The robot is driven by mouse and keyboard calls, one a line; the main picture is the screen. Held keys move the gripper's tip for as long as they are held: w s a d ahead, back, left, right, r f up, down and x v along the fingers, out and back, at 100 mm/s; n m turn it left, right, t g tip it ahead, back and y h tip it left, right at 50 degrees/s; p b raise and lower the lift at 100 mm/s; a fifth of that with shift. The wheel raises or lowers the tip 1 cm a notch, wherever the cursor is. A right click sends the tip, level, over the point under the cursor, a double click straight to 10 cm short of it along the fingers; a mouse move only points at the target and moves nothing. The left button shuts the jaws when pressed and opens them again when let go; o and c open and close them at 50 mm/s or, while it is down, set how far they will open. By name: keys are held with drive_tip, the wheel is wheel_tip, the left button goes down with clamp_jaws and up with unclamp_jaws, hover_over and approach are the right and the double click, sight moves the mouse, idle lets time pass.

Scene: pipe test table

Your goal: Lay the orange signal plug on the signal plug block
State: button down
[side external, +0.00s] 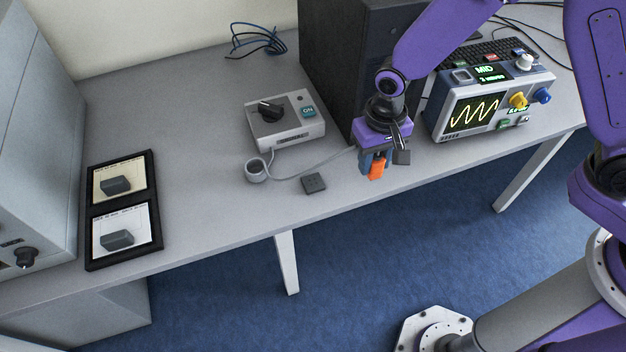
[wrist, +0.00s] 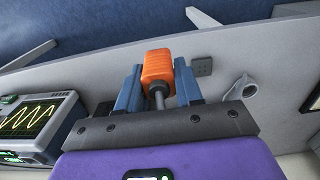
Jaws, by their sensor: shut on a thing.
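The orange signal plug (side external: 376,170) is held between the blue fingers of my gripper (side external: 374,163), which is shut on it. In the wrist view the plug (wrist: 158,66) sits between the fingertips of my gripper (wrist: 158,88), with a grey metal shaft pointing back toward the palm. The signal plug block seems to be the small dark grey square block (side external: 313,183) on the table, left of and apart from my gripper. It also shows in the wrist view (wrist: 202,66), just right of the plug.
A grey ring holder (side external: 256,170) stands left of the block, near a control box (side external: 287,120) with a black knob. A cable runs from there toward my gripper. An oscilloscope (side external: 490,100) stands at right, a dark cabinet (side external: 345,60) behind. The table's front edge is close.

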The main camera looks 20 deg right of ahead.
drive_tip(key=shift+a+f, duration=0.15)
drive_tip(key=shift+a, duration=0.25)
drive_tip(key=w+a+f, duration=0.2)
drive_tip(key=w+f, duration=0.1)
drive_tip(key=w+a+f, duration=0.3)
drive_tip(key=w, duration=0.1)
drive_tip(key=w+a+f, duration=0.2)
drive_tip(key=w+f, duration=0.1)
drive_tip(key=w, duration=0.1)
drive_tip(key=shift+a+f, duration=0.15)
drive_tip(key=shift+a, duration=0.25)
drive_tip(key=shift+w+a+f, duration=0.1)
drive_tip(key=shift+f, duration=1.65)
drive_tip(key=shift+f, duration=0.15)
drive_tip(key=c, duration=0.7)
unclamp_jaws()
drive_tip(key=shift+c, duration=0.2)
wheel_tip(320, 180, up, 12)
